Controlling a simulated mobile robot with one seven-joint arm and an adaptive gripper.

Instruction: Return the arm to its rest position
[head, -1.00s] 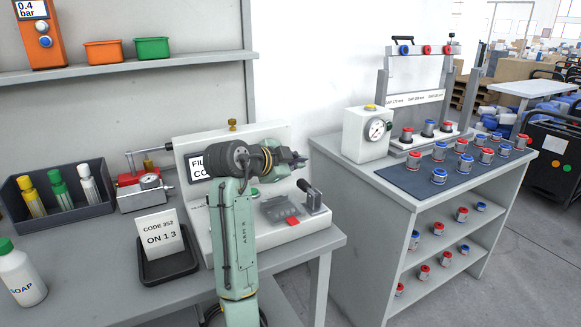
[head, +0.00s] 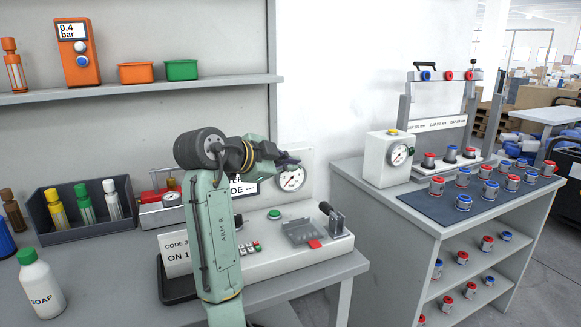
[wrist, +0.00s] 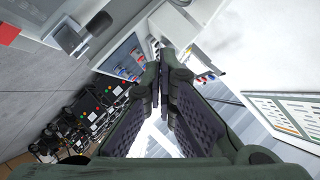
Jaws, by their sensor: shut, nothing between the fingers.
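My green arm rises from the bottom of the head view and hides part of the panel's sign and part of the code card (head: 176,250).
The test panel's base (head: 270,265) with its lever (head: 331,215) lies below my gripper. A soap bottle (head: 40,285) and a bottle tray (head: 85,229) stand to the left. A second bench (head: 400,225) with a gauge box (head: 387,160) and several red and blue fittings is to the right.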

